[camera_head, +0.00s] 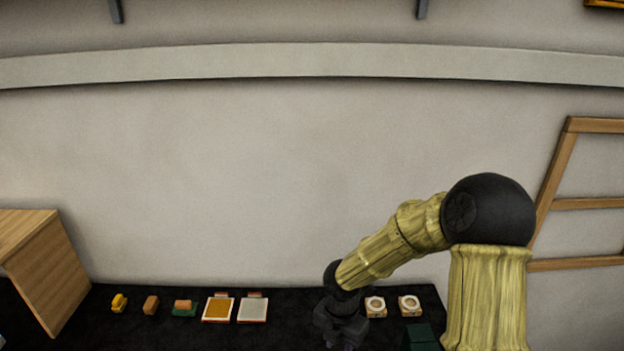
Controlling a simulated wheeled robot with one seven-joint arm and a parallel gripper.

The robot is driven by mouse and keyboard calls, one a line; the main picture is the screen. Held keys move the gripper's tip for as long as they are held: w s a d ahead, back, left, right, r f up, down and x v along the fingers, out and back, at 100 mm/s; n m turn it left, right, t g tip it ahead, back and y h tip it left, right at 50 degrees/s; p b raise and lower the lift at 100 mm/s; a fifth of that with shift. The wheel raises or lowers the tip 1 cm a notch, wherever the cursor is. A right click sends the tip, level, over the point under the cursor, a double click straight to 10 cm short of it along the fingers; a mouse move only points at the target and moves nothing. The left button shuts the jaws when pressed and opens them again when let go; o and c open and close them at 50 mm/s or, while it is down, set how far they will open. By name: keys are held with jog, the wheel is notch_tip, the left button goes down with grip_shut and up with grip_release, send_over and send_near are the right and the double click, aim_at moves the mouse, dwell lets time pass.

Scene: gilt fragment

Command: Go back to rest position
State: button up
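My gripper (343,341) hangs at the bottom of the head view, over the black table (270,334). My arm comes down to it from the right, with yellow-green links and dark joints. The fingertips are small, dark and cut by the lower picture edge, so I cannot tell whether they are open or shut. I see no object clearly in the gripper.
Left of my gripper stand a yellow item (119,303), a brown block (151,305), an orange block on green (184,308), a gold tray (218,309) and a grey tray (252,309). Right are two ringed blocks (375,306) (410,305). A wooden box (47,270) stands left.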

jog(key=s+d+r+m+t+b, duration=0.1)
jog(key=s+d+r+m, duration=0.2)
jog(key=m, duration=1.1)
jog(key=s+d+r+m+t+b, duration=0.1)
jog(key=s+d+r+m, duration=0.3)
jog(key=m, duration=1.1)
jog(key=s+d, duration=0.1)
jog(key=s, duration=0.1)
jog(key=shift+s+d+t, duration=0.3)
jog(key=shift+s, duration=0.1)
